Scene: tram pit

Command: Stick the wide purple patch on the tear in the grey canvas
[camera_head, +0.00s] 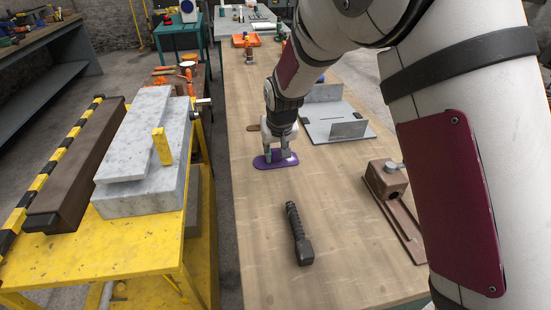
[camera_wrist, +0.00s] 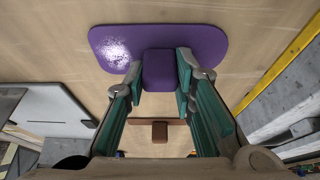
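The wide purple patch (camera_head: 262,161) is a flat, rounded strip on the wooden bench, with a raised purple tab. In the wrist view the patch (camera_wrist: 200,45) crosses the top, with a white speckled spot at its left. My gripper (camera_head: 278,152) points down over it. In the wrist view my gripper's fingers (camera_wrist: 160,72) stand on either side of the tab (camera_wrist: 159,72); whether both press on it is unclear. A grey flat piece with upright plates (camera_head: 325,133) lies just beyond, to the right; I cannot tell if it is the canvas, and no tear is clear.
A smaller brown piece with a tab (camera_wrist: 160,131) lies near the patch. A dark ribbed handle (camera_head: 298,235) lies nearer on the bench (camera_head: 265,270). A brown block fixture (camera_head: 387,180) stands at right. A yellow table (camera_head: 130,250) with stone slabs stands left, across a gap.

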